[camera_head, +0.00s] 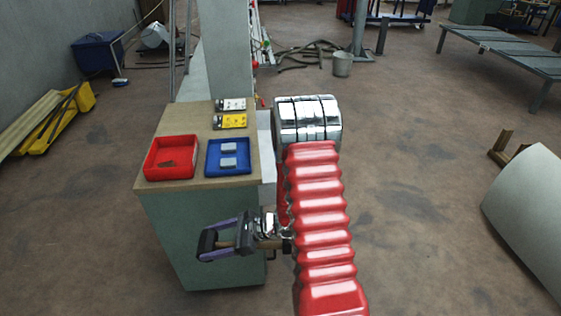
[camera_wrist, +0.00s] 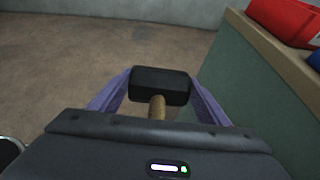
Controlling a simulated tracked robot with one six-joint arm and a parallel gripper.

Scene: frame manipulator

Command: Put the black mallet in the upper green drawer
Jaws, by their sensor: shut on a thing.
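My gripper (camera_head: 215,240) is in front of the green cabinet (camera_head: 170,235) in the head view, with its purple fingers pointing left. It is shut on the black mallet, whose black head (camera_wrist: 160,85) and wooden handle (camera_wrist: 157,107) show between the fingers in the wrist view. The mallet is held in the air beside the cabinet, below its top. A pale panel (camera_head: 265,150) sticks out at the cabinet's right side, partly hidden by my arm. I cannot tell whether it belongs to the upper drawer. No drawer interior shows.
The cabinet's wooden top (camera_head: 200,125) carries a red tray (camera_head: 150,172), a blue tray (camera_head: 243,168) with two grey blocks, and a yellow item (camera_head: 230,121). A grey pillar (camera_head: 225,50) stands behind. A curved pale object (camera_head: 525,205) lies at the right. Open floor lies between.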

